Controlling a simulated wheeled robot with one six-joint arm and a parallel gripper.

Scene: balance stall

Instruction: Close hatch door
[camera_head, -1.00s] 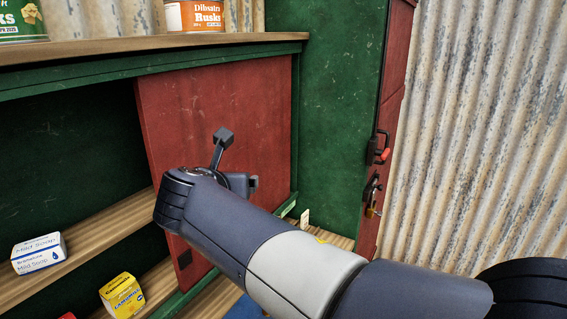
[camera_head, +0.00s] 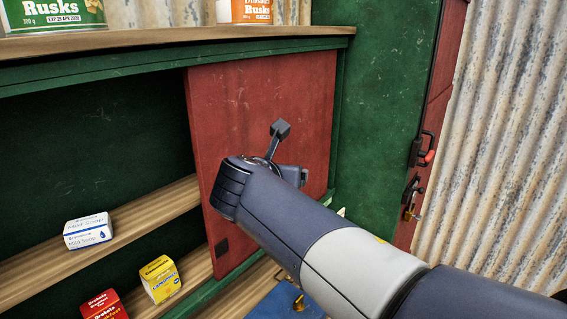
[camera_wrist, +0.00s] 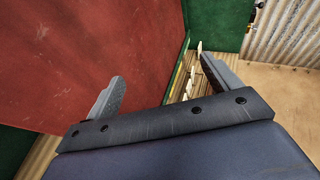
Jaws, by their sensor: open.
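The red hatch door (camera_head: 245,130) is a flat sliding panel. It covers the right part of the green cabinet opening, and the left part stands open to the shelves. A small dark recess (camera_head: 222,247) shows near its lower left corner. My gripper (camera_wrist: 160,85) is open and empty in the wrist view, with the red door (camera_wrist: 85,60) beyond the left finger. In the head view my arm stands in front of the door and hides part of it. I cannot tell whether a finger touches the door.
A white soap box (camera_head: 88,231) stands on the inner shelf. A yellow box (camera_head: 160,279) and a red box (camera_head: 104,306) are lower down. Tins (camera_head: 55,14) stand on the wooden top shelf. A red side door (camera_head: 437,120) with latch and padlock is at the right.

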